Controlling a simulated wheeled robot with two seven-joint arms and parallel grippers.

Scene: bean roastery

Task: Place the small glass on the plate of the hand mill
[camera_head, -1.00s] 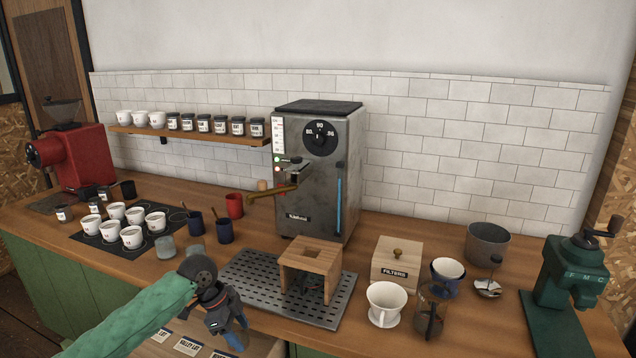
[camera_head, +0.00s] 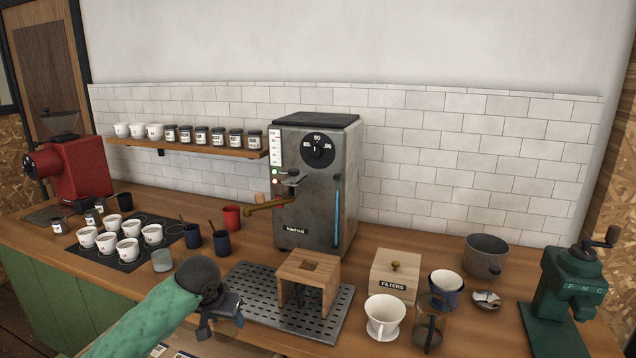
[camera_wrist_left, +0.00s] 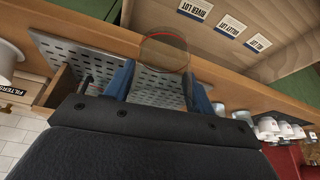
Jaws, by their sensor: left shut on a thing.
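The small glass (camera_wrist_left: 165,55) is clear and round-rimmed. In the left wrist view it sits between the blue fingers of my left gripper (camera_wrist_left: 159,78), which is shut on it. In the head view my left gripper (camera_head: 222,322) is held low at the counter's front edge, left of the perforated tray; the glass is hard to make out there. The hand mill (camera_head: 572,280) is green with a crank on top and stands at the far right. Its flat green plate (camera_head: 553,338) shows bare in front, well away from my left gripper. My right gripper is not in view.
The perforated tray (camera_head: 262,303) with a wooden stand (camera_head: 308,264), a filter box (camera_head: 395,276), a white dripper (camera_head: 384,315), a glass jug (camera_head: 430,325) and a grey pot (camera_head: 486,255) lie between gripper and mill.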

